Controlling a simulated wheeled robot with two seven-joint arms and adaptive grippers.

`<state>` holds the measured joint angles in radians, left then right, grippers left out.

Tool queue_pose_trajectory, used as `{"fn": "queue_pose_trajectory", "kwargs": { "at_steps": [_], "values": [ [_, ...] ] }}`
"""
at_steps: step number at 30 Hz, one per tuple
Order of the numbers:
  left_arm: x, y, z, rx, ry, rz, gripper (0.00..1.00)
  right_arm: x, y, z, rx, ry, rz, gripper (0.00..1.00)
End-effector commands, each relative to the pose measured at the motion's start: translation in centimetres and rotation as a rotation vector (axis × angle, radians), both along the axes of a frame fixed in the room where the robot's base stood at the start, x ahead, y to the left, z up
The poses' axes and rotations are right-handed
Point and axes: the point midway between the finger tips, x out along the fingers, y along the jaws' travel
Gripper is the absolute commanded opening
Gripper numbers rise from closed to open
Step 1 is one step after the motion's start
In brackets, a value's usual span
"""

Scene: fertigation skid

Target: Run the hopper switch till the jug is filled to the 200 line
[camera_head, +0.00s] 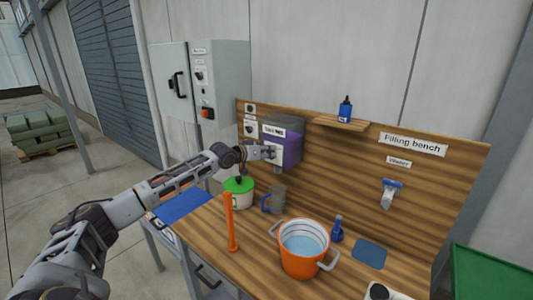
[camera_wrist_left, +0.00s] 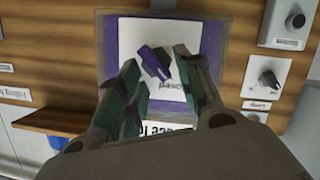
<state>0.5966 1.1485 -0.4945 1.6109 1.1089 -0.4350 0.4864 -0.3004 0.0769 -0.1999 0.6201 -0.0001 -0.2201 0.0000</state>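The purple hopper (camera_head: 290,148) is mounted on the wooden back board, with a white front panel (camera_wrist_left: 130,35). In the left wrist view a purple switch lever (camera_wrist_left: 155,62) sits tilted on this panel. My left gripper (camera_head: 267,153) is at the hopper front. In the left wrist view its two fingers (camera_wrist_left: 156,68) are apart, one on each side of the lever, with a gap visible; contact is unclear. A grey jug (camera_head: 279,197) with a blue handle stands on the bench below the hopper. Its fill level and 200 line cannot be read. My right gripper is not in view.
An orange bucket (camera_head: 302,265) holding water, an orange post (camera_head: 230,225), a green-lidded pot (camera_head: 239,198) and a small blue bottle (camera_head: 337,232) stand around the jug. A tap (camera_head: 389,193) hangs on the board. A grey control cabinet (camera_head: 222,75) is behind my left arm.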

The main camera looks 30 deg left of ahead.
Motion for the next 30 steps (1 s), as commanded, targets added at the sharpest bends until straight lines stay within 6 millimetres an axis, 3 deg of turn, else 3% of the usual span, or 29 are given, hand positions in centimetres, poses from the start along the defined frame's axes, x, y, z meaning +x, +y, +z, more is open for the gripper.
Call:
{"fn": "queue_pose_trajectory", "kwargs": {
  "at_steps": [1, 7, 20, 30],
  "values": [
    [0.0, 0.0, 0.0, 0.000, 0.000, 0.000, 0.25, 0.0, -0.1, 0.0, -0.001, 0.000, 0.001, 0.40],
    [0.0, 0.0, 0.0, 0.000, 0.000, 0.000, 0.00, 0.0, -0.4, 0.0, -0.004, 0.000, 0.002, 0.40],
    [-0.1, -0.2, -0.4, 0.023, 0.007, -0.002, 0.00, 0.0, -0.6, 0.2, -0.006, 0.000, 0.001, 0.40],
    [-0.2, -0.6, -0.6, 0.176, 0.000, -0.003, 0.00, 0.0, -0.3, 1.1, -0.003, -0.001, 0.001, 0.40]
  ]
}}
